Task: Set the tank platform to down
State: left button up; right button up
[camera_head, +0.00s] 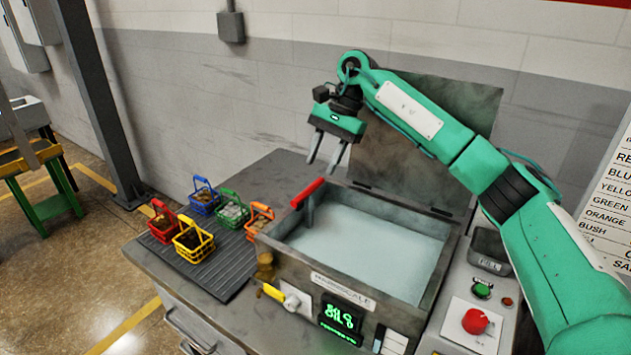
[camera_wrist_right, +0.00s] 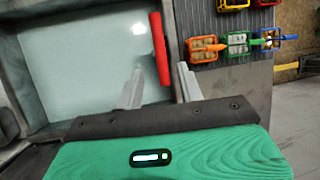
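The tank (camera_head: 365,250) is a grey metal box with pale liquid inside and its lid raised at the back. A red bar handle (camera_head: 307,192) sits on a grey post at the tank's left end, above the rim. In the wrist view the red handle (camera_wrist_right: 160,50) runs along the tank's wall. My right gripper (camera_head: 326,165) is open and empty just above the handle. In the wrist view its fingers (camera_wrist_right: 160,88) are spread to either side of the handle's near end, with no contact visible. The platform itself cannot be made out in the liquid. My left gripper is not in view.
Several small coloured baskets stand on a dark ribbed mat (camera_head: 215,270) left of the tank. The tank's front has a yellow-handled valve (camera_head: 275,292) and a green display (camera_head: 342,318). A control box with a red button (camera_head: 475,321) stands to the right.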

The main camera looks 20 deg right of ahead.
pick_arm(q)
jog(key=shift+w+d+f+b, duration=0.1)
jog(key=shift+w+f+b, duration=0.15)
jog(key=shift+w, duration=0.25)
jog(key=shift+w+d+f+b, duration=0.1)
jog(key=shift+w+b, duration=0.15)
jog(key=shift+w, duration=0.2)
pick_arm(e)
jog(key=v, duration=0.7)
jog(key=shift+r, duration=0.2)
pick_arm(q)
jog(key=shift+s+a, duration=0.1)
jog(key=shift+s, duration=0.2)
pick_arm(e)
jog(key=shift+d, duration=0.15)
